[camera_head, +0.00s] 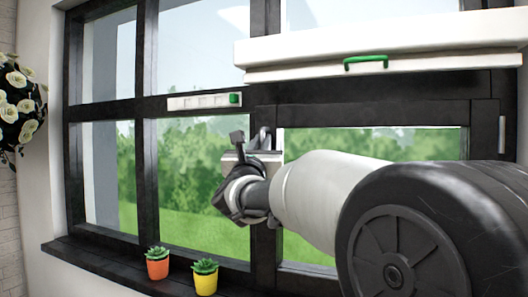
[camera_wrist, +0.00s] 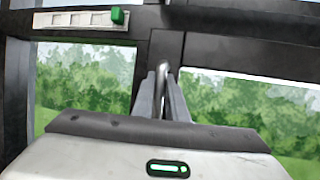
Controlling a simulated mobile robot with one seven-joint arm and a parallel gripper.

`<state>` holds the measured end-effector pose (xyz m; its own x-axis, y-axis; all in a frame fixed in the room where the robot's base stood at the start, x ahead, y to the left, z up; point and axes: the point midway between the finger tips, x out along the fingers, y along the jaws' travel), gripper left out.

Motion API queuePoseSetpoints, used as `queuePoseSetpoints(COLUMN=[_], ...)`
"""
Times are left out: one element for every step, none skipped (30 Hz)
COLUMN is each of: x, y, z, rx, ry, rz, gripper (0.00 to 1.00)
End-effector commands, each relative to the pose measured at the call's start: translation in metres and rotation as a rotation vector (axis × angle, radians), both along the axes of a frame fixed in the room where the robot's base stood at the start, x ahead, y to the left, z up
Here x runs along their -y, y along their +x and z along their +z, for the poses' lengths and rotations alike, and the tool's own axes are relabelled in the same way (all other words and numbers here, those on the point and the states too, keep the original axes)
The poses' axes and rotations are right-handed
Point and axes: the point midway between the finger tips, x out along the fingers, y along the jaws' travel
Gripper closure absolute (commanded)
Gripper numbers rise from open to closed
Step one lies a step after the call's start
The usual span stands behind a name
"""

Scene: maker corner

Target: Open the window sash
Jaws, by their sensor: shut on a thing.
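The window sash (camera_head: 375,114) is the dark-framed lower right part of the window, with a glass pane showing greenery. It also shows in the wrist view (camera_wrist: 250,52). A hinge (camera_head: 501,134) sits at its right edge. A grey metal handle (camera_wrist: 163,70) stands at the sash's left side, at the dark upright. My gripper (camera_wrist: 163,100) is shut on this handle, one finger on each side of it. In the head view my gripper (camera_head: 262,148) is at the upright, and my arm hides the lower part of the sash. I cannot tell whether the sash stands slightly ajar.
A white box with a green handle (camera_head: 366,63) projects above the sash. A pale strip with a green block (camera_head: 234,99) is on the crossbar to the left. Orange (camera_head: 158,264) and yellow (camera_head: 205,277) plant pots stand on the sill (camera_head: 110,265). White flowers (camera_head: 18,105) hang at far left.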

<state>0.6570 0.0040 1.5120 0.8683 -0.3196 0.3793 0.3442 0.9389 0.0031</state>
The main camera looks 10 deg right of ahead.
Motion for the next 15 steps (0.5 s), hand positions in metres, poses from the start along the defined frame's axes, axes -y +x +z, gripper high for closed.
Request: queuePoseSetpoints(x=[-0.005, -0.007, -0.01, -0.013, -0.015, -0.018, -0.02, -0.021, -0.023, -0.025, -0.026, -0.027, -0.028, -0.029, -0.029], y=[-0.011, -0.017, -0.024, -0.029, -0.034, -0.041, -0.045, -0.049, -0.055, -0.058, -0.061, -0.064, -0.065, -0.066, -0.067], z=[-0.008, -0.009, -0.009, -0.008, -0.008, -0.008, -0.007, -0.007, -0.006, -0.005, -0.005, -0.004, -0.003, -0.003, -0.002], rx=[0.009, 0.009, 0.01, 0.011, 0.01, 0.009, 0.009, 0.009, 0.009, 0.007, 0.007, 0.006, 0.005, 0.004, 0.004], ry=[-0.002, -0.001, -0.002, -0.001, -0.001, -0.001, -0.002, -0.002, -0.002, -0.002, -0.002, -0.001, -0.001, -0.001, -0.002], rz=[0.017, 0.027, 0.041, 0.051, 0.062, 0.074, 0.084, 0.092, 0.102, 0.109, 0.116, 0.121, 0.126, 0.129, 0.131], gripper=[1.0, 1.0, 1.0, 1.0, 1.0, 1.0, 1.0, 1.0, 1.0, 1.0, 1.0, 1.0, 1.0, 1.0, 1.0])
